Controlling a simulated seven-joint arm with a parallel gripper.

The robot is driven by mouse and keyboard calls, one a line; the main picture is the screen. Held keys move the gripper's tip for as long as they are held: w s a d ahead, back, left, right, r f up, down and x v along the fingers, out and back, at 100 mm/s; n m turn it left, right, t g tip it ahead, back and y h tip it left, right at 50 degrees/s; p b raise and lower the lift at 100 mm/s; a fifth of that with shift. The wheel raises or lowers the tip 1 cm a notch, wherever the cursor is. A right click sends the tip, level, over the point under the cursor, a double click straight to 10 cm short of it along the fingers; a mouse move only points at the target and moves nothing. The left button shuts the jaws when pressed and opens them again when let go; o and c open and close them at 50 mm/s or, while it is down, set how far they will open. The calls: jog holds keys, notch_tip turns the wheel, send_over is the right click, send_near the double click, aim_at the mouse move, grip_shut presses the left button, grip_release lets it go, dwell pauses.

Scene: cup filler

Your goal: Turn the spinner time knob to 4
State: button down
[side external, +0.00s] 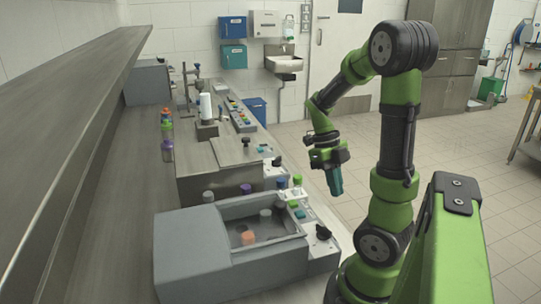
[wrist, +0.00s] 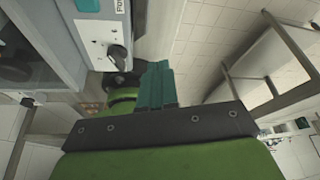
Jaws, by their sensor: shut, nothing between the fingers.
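My gripper (side external: 336,188) hangs in the air at the right of the bench machines, its teal fingers pointing down, shut and empty. In the wrist view the closed teal fingers (wrist: 158,72) show at the centre, apart from any knob. A black knob (side external: 323,232) sits on the near machine's front panel, below my gripper in the picture. Another black knob (side external: 276,161) sits on the panel farther back. The wrist view shows a black knob (wrist: 118,56) on a pale panel, left of the fingers, under a partly cut-off label. I cannot tell which is the spinner time knob or read its setting.
The near grey machine (side external: 185,250) has an open basin with an orange-capped item (side external: 248,238) inside. Several coloured buttons and caps line the panels. A long shelf (side external: 75,110) overhangs the bench at left. Open floor (side external: 470,180) lies beyond my arm at right.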

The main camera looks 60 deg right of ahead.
aim_at(323, 227)
jog(key=r, duration=0.1)
jog(key=d+r, duration=0.1)
jog(key=r, duration=0.1)
jog(key=shift+d+r, duration=0.3)
jog(key=shift+r, duration=0.1)
jog(key=c, duration=1.7)
grip_release()
jog(key=shift+r, duration=0.25)
jog(key=o, duration=0.5)
jog(key=shift+w+a+r+n, duration=0.15)
jog(key=shift+w+r+n, duration=0.1)
jog(key=shift+w+n, duration=0.3)
jog(key=shift+w+a+r+n, duration=0.15)
jog(key=shift+w+r+n, duration=0.15)
jog(key=shift+n, duration=0.35)
jog(key=shift+o, duration=0.2)
jog(key=w+a+r+n, duration=0.2)
jog(key=a+n, duration=0.1)
jog(key=n, duration=1.4)
jog(key=w+a+r+n, duration=0.1)
jog(key=w+a+n, duration=0.2)
jog(key=n, duration=1.4)
jog(key=x, duration=1.5)
jog(key=shift+s+a+f, duration=0.25)
jog(key=shift+s+a, duration=0.05)
jog(key=shift+s, duration=0.15)
jog(key=shift+c, duration=0.3)
